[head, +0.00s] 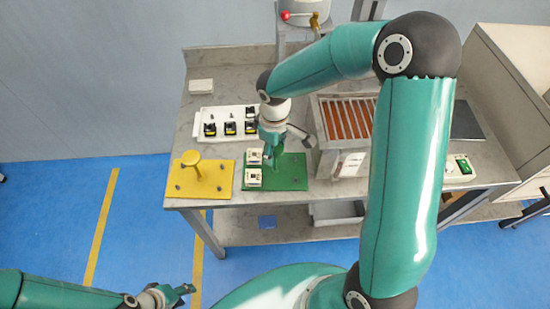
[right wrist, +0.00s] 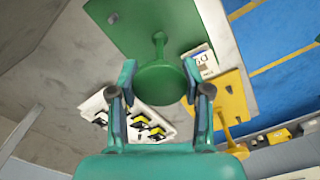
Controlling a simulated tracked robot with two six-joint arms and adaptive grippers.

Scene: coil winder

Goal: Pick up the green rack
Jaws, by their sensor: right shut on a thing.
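The green rack (head: 292,172) is a flat green plate at the front edge of the bench, with white blocks (head: 254,178) along its left side. In the right wrist view the plate (right wrist: 165,25) has a green stem ending in a round knob (right wrist: 160,88). My right gripper (head: 271,155) is over the rack, shut on that knob, one finger on each side, also in the right wrist view (right wrist: 159,82). I cannot tell whether the plate is clear of the bench. My left gripper (head: 187,290) is low at the left, away from the bench, fingers apart and empty.
A yellow rack (head: 213,187) with a yellow knob stands just left. Behind is a white tray (head: 205,116) with several black-and-yellow parts. A box with orange-brown slats (head: 345,118) stands close on the right. A small white block (head: 201,86) lies at the back left.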

